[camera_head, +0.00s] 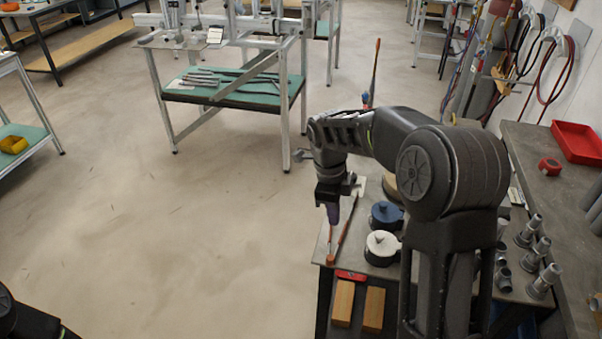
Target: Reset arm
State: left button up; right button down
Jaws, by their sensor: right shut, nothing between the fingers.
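My right arm reaches in from the lower right and bends down over a dark side table (388,272). My right gripper (333,212) points down above the table's left corner, shut and empty. An orange-handled tool (343,240) lies on the table just under it; I cannot tell whether the fingertips touch it. Only a dark part of my left arm shows at the bottom left corner, and its gripper is out of view.
On the side table stand a white-topped pot (381,243), a blue-topped pot (386,214) and several grey pipe fittings (540,250). Wooden blocks (343,302) sit below its front edge. A red tray (577,142) lies on the right bench. The floor at left is clear.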

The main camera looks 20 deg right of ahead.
jog(key=w+a+f+n+t, duration=0.3)
jog(key=w+a+n, duration=0.15)
jog(key=n, duration=0.45)
jog(key=s+a+f+n+t+y, duration=0.1)
jog(key=s+a+f+n+y, duration=0.15)
jog(key=a+f+n, duration=0.75)
jog(key=s+a+f+n+g, duration=0.1)
jog(key=s+a+f, duration=0.2)
jog(key=s+f, duration=0.2)
jog(key=s+a+f+n+g+y, duration=0.1)
jog(key=s+f, duration=0.4)
jog(key=s, duration=0.7)
jog(key=s+a+f+n+g+y, duration=0.1)
jog(key=s+a+f+n, duration=0.2)
jog(key=s, duration=0.6)
notch_tip(320, 180, down, 2)
jog(key=shift+s+a+f, duration=0.25)
jog(key=shift+a, duration=1)
jog(key=shift+y, duration=0.25)
